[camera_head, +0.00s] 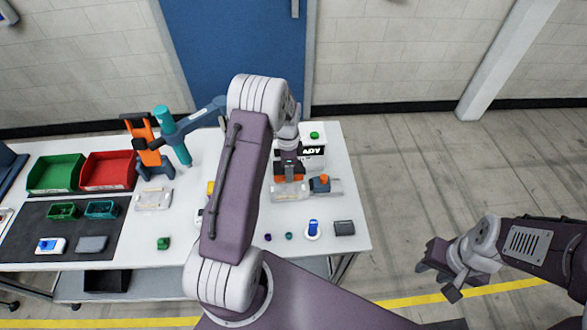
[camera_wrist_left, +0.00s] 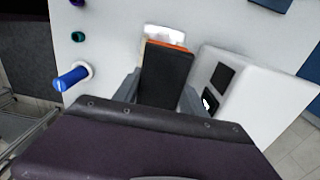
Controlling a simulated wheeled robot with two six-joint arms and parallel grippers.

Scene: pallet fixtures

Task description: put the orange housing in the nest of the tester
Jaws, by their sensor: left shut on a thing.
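My left gripper (camera_head: 289,172) is shut on the orange housing (camera_head: 291,180), which shows as a dark block with an orange edge (camera_wrist_left: 167,75) between the fingers in the left wrist view. The white tester (camera_head: 315,157), with a green button and partly hidden lettering, stands just behind; a white box (camera_wrist_left: 245,85) is at the right in the wrist view. A clear block (camera_head: 287,194), seemingly the nest, lies under or just in front of the housing; whether they touch cannot be told. My right gripper (camera_head: 440,271) is open and empty, off the table's right side.
A red-orange knob (camera_head: 321,184) is close right of the housing. Green (camera_head: 57,174) and red (camera_head: 108,171) bins, an orange stand (camera_head: 146,147) and a teal tool (camera_head: 172,135) are at left.

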